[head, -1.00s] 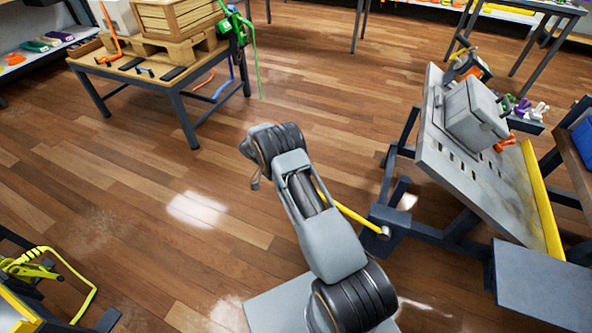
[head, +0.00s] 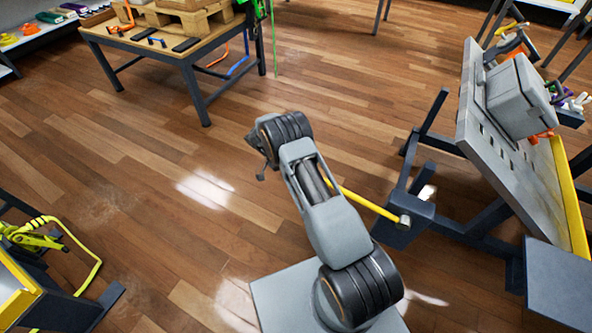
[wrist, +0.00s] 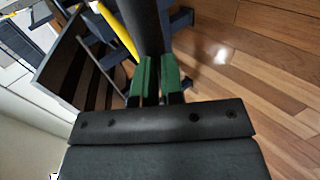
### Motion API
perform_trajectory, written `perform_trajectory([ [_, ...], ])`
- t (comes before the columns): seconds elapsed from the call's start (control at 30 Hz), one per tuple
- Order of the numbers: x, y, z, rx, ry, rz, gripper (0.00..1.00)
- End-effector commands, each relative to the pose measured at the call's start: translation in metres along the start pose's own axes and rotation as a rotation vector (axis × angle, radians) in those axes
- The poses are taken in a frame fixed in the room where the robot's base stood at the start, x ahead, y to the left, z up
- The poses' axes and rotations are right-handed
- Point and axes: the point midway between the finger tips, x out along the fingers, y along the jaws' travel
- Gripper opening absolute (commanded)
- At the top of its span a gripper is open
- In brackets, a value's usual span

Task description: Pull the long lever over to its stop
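The long lever appears to be a yellow bar (head: 370,201). It runs from a pale fitting on a dark block low on the right-hand frame to behind my arm. In the head view my fingers are hidden, and so is the lever's near end.
A tilted grey panel (head: 500,165) with a grey box (head: 520,95) and a yellow edge stands on a dark frame at right. A table (head: 165,50) with a pallet is at the back left. A yellow-green clamp (head: 40,235) is at left. The wooden floor (head: 130,200) between is clear.

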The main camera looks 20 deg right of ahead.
Motion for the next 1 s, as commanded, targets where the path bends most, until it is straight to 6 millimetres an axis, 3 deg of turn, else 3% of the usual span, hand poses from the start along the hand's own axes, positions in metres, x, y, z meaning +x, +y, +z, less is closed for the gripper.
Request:
perform_trajectory([
  [0.03, 0.013, -0.002, 0.002, -0.007, -0.019, 0.015, 0.00],
  [0.27, 0.007, 0.009, -0.001, 0.001, -0.023, 0.015, 0.00],
  [0.47, -0.026, 0.035, 0.000, 0.001, -0.007, 0.005, 0.00],
  [0.7, -0.076, 0.017, 0.002, -0.003, 0.003, 0.000, 0.00],
  [1.0, -0.111, 0.009, 0.000, -0.001, 0.002, 0.000, 0.00],
])
